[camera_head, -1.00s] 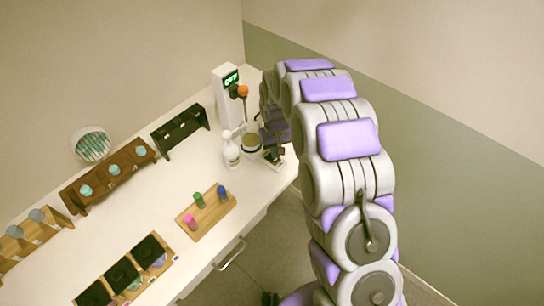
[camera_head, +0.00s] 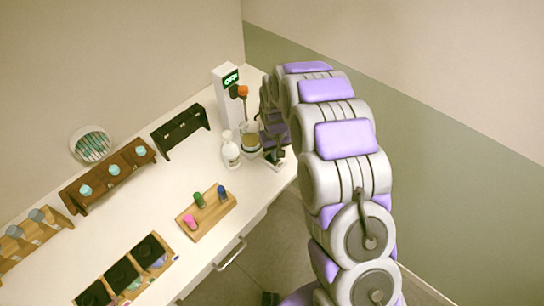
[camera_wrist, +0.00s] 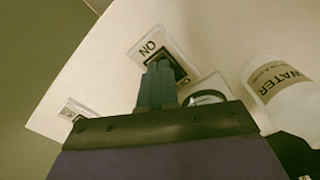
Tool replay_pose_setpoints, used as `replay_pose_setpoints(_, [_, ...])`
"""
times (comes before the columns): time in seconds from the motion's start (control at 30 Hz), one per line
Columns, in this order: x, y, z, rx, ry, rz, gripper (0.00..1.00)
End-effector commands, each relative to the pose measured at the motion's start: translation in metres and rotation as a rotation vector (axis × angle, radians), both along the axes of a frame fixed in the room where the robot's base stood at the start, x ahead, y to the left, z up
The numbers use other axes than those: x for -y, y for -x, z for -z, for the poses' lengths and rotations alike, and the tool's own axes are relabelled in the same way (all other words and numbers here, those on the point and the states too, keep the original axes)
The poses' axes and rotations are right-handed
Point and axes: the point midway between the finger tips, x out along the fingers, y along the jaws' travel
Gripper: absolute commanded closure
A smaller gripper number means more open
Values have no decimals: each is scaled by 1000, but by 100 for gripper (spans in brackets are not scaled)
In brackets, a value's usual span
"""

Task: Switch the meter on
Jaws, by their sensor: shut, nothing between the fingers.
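The meter (camera_head: 229,100) is a tall white unit at the back right of the counter, with a green display that appears to read OFF. A white switch plate (camera_wrist: 145,48) with a dark rocker shows in the wrist view, marked ON at its far end and OFF nearer me. My gripper (camera_wrist: 158,72) is shut and empty, its fingertips overlapping the dark rocker. I cannot tell whether they touch it. The fingers hide part of the rocker and the OFF label. In the head view my gripper is low beside the meter, mostly hidden by my arm.
A white WATER bottle (camera_wrist: 282,88) stands close to the right of my gripper; it also shows in the head view (camera_head: 231,153). A glass jar (camera_head: 250,140) is next to it. A wooden tray with coloured vials (camera_head: 205,220) lies left, with clear counter between.

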Motion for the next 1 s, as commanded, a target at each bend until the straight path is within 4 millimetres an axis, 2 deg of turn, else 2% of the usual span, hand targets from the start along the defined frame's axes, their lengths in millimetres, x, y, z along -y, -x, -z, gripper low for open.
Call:
replay_pose_setpoints(0.63, [0, 0, 6, -1, 0, 0, 100])
replay_pose_setpoints(1.0, [0, 0, -18, 0, 0, 0, 100])
